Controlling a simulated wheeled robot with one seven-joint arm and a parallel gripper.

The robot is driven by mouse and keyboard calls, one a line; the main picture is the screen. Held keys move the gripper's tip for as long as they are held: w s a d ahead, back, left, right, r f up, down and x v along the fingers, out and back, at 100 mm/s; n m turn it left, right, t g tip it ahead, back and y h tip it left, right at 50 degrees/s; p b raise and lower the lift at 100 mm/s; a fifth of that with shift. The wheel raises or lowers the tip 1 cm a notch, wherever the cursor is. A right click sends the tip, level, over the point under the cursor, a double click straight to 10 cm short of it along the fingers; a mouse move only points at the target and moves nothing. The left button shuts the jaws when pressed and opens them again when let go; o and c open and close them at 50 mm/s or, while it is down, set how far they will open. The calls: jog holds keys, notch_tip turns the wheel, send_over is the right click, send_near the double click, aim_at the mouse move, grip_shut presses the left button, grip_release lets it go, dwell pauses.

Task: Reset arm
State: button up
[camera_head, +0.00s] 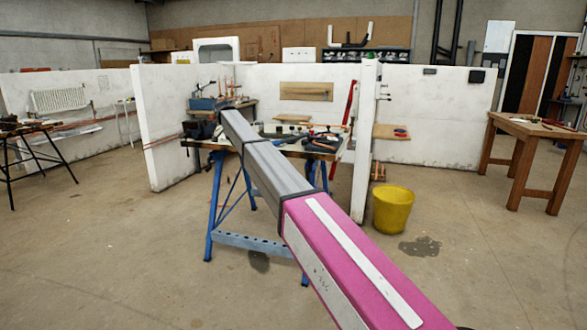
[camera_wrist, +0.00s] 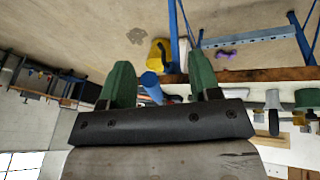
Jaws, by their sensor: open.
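My gripper (camera_wrist: 163,88) shows in the wrist view with its two green fingers apart and nothing between them. In the head view my arm, pink and grey, stretches out from the lower right toward the workbench (camera_head: 262,149). My gripper cannot be made out clearly at the arm's far end there. The wrist view is turned over, with the floor at the top and the bench edge (camera_wrist: 270,75) at the right.
The workbench stands on blue trestles (camera_head: 215,210) and carries several tools. A yellow bucket (camera_head: 393,210) stands on the floor to its right. White partition walls (camera_head: 160,120) flank the bench. A wooden table (camera_head: 535,135) is at the far right. The front floor is clear.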

jog(key=s+d+f+n+y, duration=0.1)
jog(key=s+d+f, duration=0.5)
jog(key=d+f, duration=0.25)
jog(key=s+d+f+n+g, duration=0.1)
jog(key=s+d+f+n, duration=0.1)
jog(key=s+d+f, duration=0.55)
jog(key=s+d+f+n+y, duration=0.1)
jog(key=s+d+f, duration=0.3)
jog(key=d+f, duration=0.55)
jog(key=s+d+f+n, duration=0.1)
jog(key=s+d+f, duration=0.3)
jog(key=s, duration=0.5)
jog(key=s+d+f+n+y, duration=0.1)
jog(key=s+d+f, duration=0.4)
jog(key=s, duration=0.5)
jog(key=s+d+f+n+y, duration=0.1)
jog(key=s+d+f, duration=0.3)
jog(key=s+d, duration=0.4)
jog(key=shift+s+d+f+g, duration=0.3)
jog(key=shift+s, duration=0.9)
